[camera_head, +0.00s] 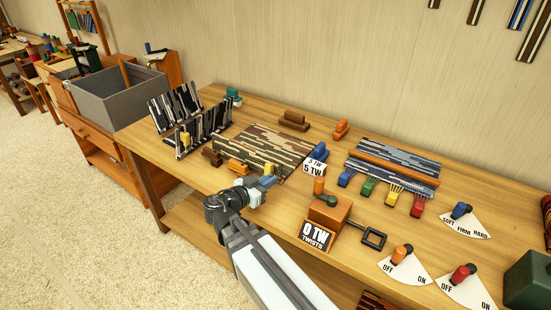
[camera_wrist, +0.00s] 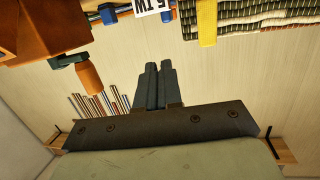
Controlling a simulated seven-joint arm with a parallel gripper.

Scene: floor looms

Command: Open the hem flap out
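A brown, green and cream striped woven piece (camera_head: 262,146) lies flat on the workbench. A yellow tab (camera_head: 268,168) sits at its front edge; which part is the hem flap I cannot tell. In the wrist view the layered striped edge (camera_wrist: 262,14) is at the top right, with a yellow tab (camera_wrist: 207,22) across it. My gripper (camera_head: 268,182) is just in front of that edge, near the yellow tab. In the wrist view its two dark fingers (camera_wrist: 160,72) are together with nothing between them, apart from the cloth.
An orange block (camera_head: 237,167) stands left of the tab, and striped upright panels (camera_head: 190,120) stand farther left. A "5 TW" sign (camera_head: 314,167), a crank box (camera_head: 327,211) and a striped piece with coloured clips (camera_head: 395,165) are to the right.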

